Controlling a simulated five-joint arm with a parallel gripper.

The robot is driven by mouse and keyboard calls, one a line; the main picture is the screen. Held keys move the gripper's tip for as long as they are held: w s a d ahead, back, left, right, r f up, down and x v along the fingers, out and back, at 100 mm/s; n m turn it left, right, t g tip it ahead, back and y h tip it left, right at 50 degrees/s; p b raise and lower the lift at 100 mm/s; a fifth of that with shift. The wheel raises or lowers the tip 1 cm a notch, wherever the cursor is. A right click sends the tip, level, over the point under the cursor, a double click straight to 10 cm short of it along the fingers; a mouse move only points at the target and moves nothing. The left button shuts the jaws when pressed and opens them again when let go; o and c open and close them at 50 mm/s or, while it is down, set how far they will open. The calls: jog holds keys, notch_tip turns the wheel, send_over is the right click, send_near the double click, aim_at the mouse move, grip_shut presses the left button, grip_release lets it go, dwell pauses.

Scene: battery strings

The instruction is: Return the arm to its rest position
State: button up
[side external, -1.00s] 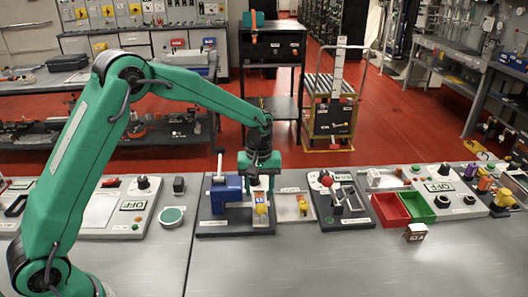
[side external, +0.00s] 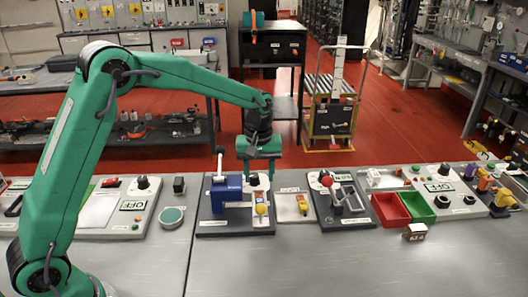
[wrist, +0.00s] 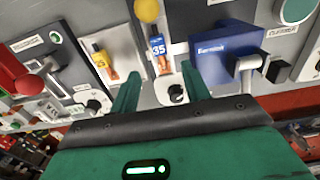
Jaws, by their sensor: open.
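My gripper (side external: 258,176) hangs above the dark-based fixture with the blue block (side external: 226,188), clear of the bench. In the wrist view my gripper (wrist: 161,85) has its two green fingers apart, with nothing held between them. A second yellow-and-orange cell (side external: 302,205) lies on the pale plate to the right, and also shows in the wrist view (wrist: 104,62).
A red-knobbed fixture (side external: 338,197), a red bin (side external: 390,209) and a green bin (side external: 418,207) stand to the right. A small tan-and-white block (side external: 415,232) lies before the bins. A control panel (side external: 118,207) lies left. The bench front (side external: 330,265) is clear.

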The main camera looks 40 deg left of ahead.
jog(key=s+a+r+m+t, duration=0.1)
jog(key=s+r+m, duration=0.1)
jog(key=s+r, duration=0.5)
jog(key=s+a+r+m+t, duration=0.1)
jog(key=s+r+m+t, duration=0.1)
jog(key=s, duration=0.8)
jog(key=s+a+r+m+t, duration=0.1)
jog(key=s+r+m, duration=0.3)
jog(key=s, duration=0.7)
jog(key=shift+s+a+m+t, duration=0.25)
jog(key=shift+m+t, duration=0.25)
jog(key=shift+t, duration=0.3)
